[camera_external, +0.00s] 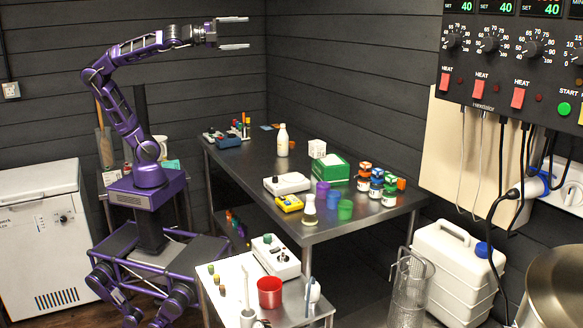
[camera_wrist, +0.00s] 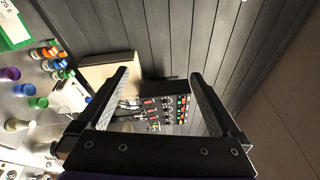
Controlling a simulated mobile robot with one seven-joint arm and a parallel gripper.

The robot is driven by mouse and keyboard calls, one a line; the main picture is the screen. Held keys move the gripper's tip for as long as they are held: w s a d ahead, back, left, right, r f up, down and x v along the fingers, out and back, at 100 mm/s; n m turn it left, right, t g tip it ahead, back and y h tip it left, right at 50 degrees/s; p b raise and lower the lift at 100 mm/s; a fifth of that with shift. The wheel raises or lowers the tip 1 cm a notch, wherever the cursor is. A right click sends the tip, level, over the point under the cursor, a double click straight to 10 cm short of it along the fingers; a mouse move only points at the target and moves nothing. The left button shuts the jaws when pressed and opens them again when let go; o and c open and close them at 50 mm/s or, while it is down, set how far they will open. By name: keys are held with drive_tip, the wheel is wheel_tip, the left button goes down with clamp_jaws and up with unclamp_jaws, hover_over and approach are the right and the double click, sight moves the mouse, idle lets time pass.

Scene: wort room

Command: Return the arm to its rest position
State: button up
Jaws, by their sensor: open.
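My purple arm is raised over its base at the left of the external view, bent at the elbow, with the forearm reaching right. My gripper (camera_external: 234,33) is high above the far left part of the steel table. Its two fingers are spread apart with nothing between them. In the wrist view my gripper (camera_wrist: 163,95) also shows open and empty, with the distant control panel visible between its fingers. The gripper touches nothing.
The steel table (camera_external: 252,163) holds a white bottle (camera_external: 283,140), a green box (camera_external: 330,168), coloured cups and several small jars. A smaller front table (camera_external: 212,290) carries a red cup (camera_external: 269,292). A white chest (camera_external: 45,235) stands left. The air around the gripper is clear.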

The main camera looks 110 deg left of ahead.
drive_tip(key=s+a+f+n+g+h, duration=0.15)
drive_tip(key=s+f+n, duration=0.25)
drive_tip(key=f, duration=0.4)
drive_tip(key=s+a+f+n+g+h, duration=0.1)
drive_tip(key=s+f+n+g, duration=0.15)
drive_tip(key=f, duration=0.55)
drive_tip(key=s+a+f+n+g+h, duration=0.1)
drive_tip(key=s+f+n+h, duration=0.1)
drive_tip(key=s+f+n, duration=0.45)
drive_tip(key=s+d+f+n+g+h, duration=0.1)
drive_tip(key=s+d+f+g+h, duration=0.1)
drive_tip(key=f, duration=0.5)
drive_tip(key=s+d+f+g+h+p, duration=0.1)
drive_tip(key=s+d+f+g, duration=0.2)
drive_tip(key=s+f, duration=0.2)
wheel_tip(320, 180, down, 3)
drive_tip(key=shift+s+n+g+h, duration=0.25)
drive_tip(key=shift+n+g+h, duration=0.05)
drive_tip(key=shift+n+h, duration=0.1)
